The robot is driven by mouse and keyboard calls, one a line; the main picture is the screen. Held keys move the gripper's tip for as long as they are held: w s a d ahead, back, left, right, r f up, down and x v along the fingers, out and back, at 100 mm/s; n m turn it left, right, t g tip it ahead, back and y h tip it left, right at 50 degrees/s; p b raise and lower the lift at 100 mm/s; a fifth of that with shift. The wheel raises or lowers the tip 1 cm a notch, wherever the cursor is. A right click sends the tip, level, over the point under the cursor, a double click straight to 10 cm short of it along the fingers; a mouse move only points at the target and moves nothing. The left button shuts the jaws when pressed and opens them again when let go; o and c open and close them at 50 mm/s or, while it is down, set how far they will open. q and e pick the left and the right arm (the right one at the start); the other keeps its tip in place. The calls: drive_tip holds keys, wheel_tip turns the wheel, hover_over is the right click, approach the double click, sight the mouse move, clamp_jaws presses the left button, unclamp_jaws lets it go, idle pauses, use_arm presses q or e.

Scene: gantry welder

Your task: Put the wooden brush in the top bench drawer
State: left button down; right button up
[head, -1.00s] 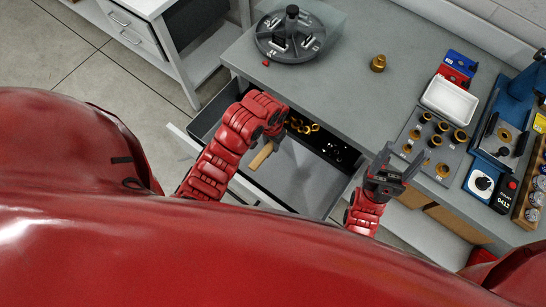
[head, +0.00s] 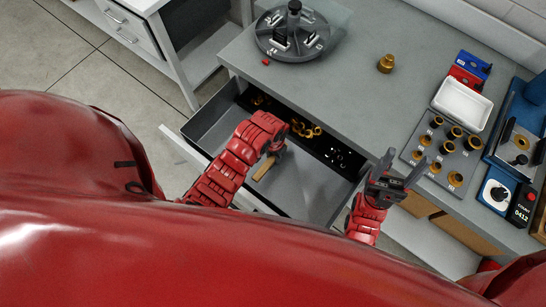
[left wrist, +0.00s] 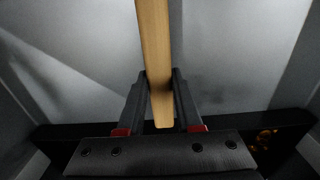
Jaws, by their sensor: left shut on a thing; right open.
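The top bench drawer (head: 318,192) is pulled out below the bench top, its grey floor partly bare. My left gripper (head: 272,152) is over the drawer, shut on the wooden brush (head: 264,168). The left wrist view shows the brush's pale wooden handle (left wrist: 155,45) between the two fingers (left wrist: 161,90), with grey drawer metal behind it. The brush's bristles do not show. I cannot tell whether the brush touches the drawer floor. My right gripper (head: 396,172) is open and empty near the bench's front edge, right of the drawer.
Brass fittings (head: 307,130) lie at the back of the drawer. On the bench stand a round grey carousel (head: 292,50), a brass piece (head: 386,64), a white tray (head: 462,104), a holder of brass parts (head: 414,156) and a blue device (head: 497,192).

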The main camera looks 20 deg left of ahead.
use_arm(q)
drive_tip(key=shift+s+f, duration=0.1)
drive_tip(key=shift+f, duration=0.65)
drive_tip(key=c, duration=1)
unclamp_jaws()
drive_tip(key=shift+f, duration=0.2)
drive_tip(key=o, duration=0.4)
